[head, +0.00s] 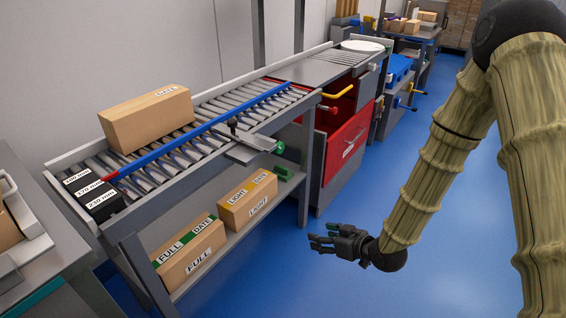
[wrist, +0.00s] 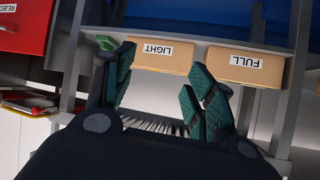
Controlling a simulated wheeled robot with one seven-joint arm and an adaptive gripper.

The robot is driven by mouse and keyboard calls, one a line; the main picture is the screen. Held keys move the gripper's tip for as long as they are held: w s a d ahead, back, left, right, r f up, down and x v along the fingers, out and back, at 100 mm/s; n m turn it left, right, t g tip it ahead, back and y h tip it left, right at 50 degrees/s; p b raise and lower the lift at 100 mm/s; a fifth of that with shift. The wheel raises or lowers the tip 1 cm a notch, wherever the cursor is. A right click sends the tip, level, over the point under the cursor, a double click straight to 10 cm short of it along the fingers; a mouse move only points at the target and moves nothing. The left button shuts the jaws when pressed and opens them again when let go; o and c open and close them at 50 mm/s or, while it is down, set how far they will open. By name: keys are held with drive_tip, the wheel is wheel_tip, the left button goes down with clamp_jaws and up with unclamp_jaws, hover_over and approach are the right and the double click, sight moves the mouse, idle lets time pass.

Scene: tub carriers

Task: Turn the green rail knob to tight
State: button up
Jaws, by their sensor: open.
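The green rail knob (head: 279,148) sits at the right end of a grey bracket (head: 240,150) on the near side of the roller conveyor. A blue guide rail (head: 215,123) runs along the rollers. I cannot tell from its look whether the knob is tight or loose. My gripper (head: 322,234) is open and empty, lower than the knob and to its right, well apart from it, above the blue floor. Its green-padded fingers (wrist: 162,85) stand wide apart in the wrist view, and I cannot make out the knob there.
A large carton (head: 147,118) stands on the rollers. Cartons marked LIGHT (head: 248,199) and FULL (head: 189,252) lie on the lower shelf. A black block with millimetre labels (head: 92,194) is at the conveyor's left end. A red drawer (head: 348,138) stands to the right. The floor around my gripper is clear.

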drive_tip(key=w+a+r+n+t+y+b, duration=0.2)
drive_tip(key=w+r+n+y, duration=0.1)
drive_tip(key=w+r, duration=0.4)
drive_tip(key=n+y+b, duration=0.3)
drive_tip(key=n+y, duration=0.1)
drive_tip(key=n, duration=0.1)
approach(282, 149)
drive_tip(key=b+x, duration=0.2)
drive_tip(key=x, duration=0.7)
drive_tip(key=shift+a, duration=0.2)
drive_tip(key=c, duration=1)
